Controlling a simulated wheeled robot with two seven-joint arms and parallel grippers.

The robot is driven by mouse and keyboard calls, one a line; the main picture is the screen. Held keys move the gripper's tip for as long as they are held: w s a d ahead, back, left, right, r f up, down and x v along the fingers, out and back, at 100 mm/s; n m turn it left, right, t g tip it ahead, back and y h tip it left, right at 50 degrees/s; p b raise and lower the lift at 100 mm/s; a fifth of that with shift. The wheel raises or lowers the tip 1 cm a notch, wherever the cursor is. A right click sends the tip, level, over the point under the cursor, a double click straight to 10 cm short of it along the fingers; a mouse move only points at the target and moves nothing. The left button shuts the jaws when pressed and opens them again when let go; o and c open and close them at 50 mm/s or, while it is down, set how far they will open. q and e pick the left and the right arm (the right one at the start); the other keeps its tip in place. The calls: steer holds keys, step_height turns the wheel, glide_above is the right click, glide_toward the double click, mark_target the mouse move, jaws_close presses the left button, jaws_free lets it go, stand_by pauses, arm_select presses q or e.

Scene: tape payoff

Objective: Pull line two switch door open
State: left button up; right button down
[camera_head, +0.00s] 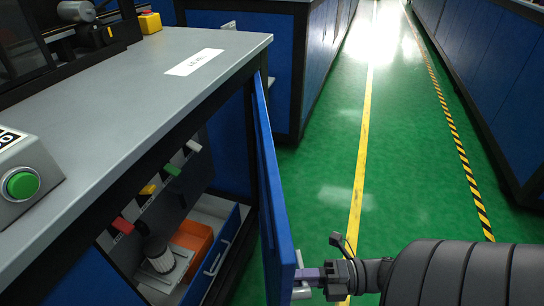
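The blue switch door (271,190) stands open, swung out from the front of the grey-topped cabinet. I see it nearly edge-on. Its pale handle (299,259) is on the outer face, near the bottom of the view. My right gripper (308,275) comes in from the right and its fingers are at this handle, appearing closed around it. Inside the cabinet are switches with a red (123,225), a yellow (148,189), a green (172,169) and a white (193,146) lever. My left gripper is not in view.
A green button box (22,184) sits on the grey top (120,95), with a white label (194,62) farther back. An orange bin (192,240) and a blue drawer front (212,260) are low in the cabinet. The green floor (330,150) right of the door is clear.

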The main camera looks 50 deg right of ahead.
steer(key=shift+s+d+f, duration=0.1)
steer(key=shift+s+d, duration=0.05)
steer(key=c, duration=0.6)
jaws_free()
steer(key=shift+o, duration=0.2)
